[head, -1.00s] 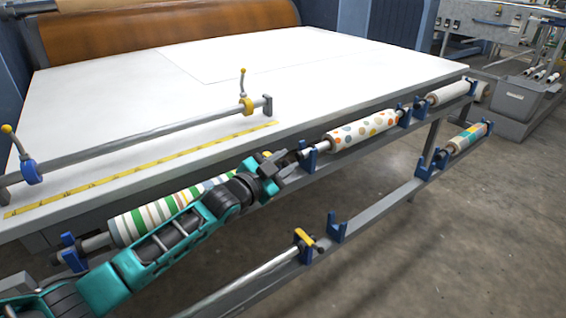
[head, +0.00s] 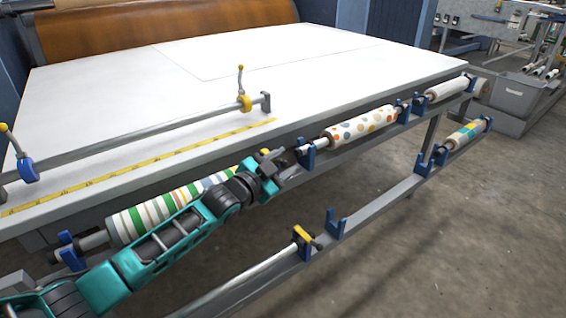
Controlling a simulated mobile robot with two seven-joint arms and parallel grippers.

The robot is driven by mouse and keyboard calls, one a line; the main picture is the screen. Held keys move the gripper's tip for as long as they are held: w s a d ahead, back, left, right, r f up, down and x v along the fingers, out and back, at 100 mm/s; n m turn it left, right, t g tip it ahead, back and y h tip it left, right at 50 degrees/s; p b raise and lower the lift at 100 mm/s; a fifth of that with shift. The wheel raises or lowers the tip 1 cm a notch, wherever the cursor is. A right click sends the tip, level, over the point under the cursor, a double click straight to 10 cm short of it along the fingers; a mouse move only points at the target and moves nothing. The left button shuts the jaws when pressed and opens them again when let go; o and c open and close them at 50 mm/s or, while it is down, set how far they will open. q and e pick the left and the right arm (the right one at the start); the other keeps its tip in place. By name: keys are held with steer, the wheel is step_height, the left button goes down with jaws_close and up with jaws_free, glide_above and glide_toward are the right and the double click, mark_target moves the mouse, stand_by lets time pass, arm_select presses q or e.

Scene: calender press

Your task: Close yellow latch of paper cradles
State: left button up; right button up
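The striped paper roll (head: 150,212) lies in cradles on the upper rail below the table edge. Its left blue cradle (head: 70,252) is in clear view. My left gripper (head: 284,167) is at the roll's right end, and its wrist and fingers largely hide the cradle there. A small yellow part (head: 265,152) shows just beside the gripper; I cannot tell whether it is a latch or how it is set. The dark fingers are too small to tell open from shut. On the lower rail, a yellow latch (head: 303,235) lies across the top of a blue cradle holding a bare rod (head: 245,282). My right gripper is not in view.
A dotted roll (head: 355,127) and a white roll (head: 447,89) sit further right on the upper rail. A coloured roll (head: 467,133) lies on the lower rail. An empty blue cradle (head: 335,225) stands beside the yellow latch.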

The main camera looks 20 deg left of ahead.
arm_select(q)
steer(key=shift+s+a+f, duration=0.1)
steer(key=shift+f, duration=0.25)
steer(key=p+v, duration=0.1)
steer(key=v, duration=1.1)
steer(key=shift+s+r, duration=0.35)
steer(key=shift+s, duration=0.05)
steer(key=s+d+f+n+g+y, duration=0.2)
steer(key=s+f+n, duration=0.2)
steer(key=s+f, duration=0.5)
steer(key=s+d+f+n+g+y, duration=0.1)
steer(key=s+f+n+g+y, duration=0.1)
steer(key=s+f, duration=0.8)
steer(key=shift+d+f+n+g+y, duration=0.4)
steer(key=shift+f+n+g, duration=0.1)
steer(key=shift+n, duration=0.6)
steer(key=shift+r, duration=0.1)
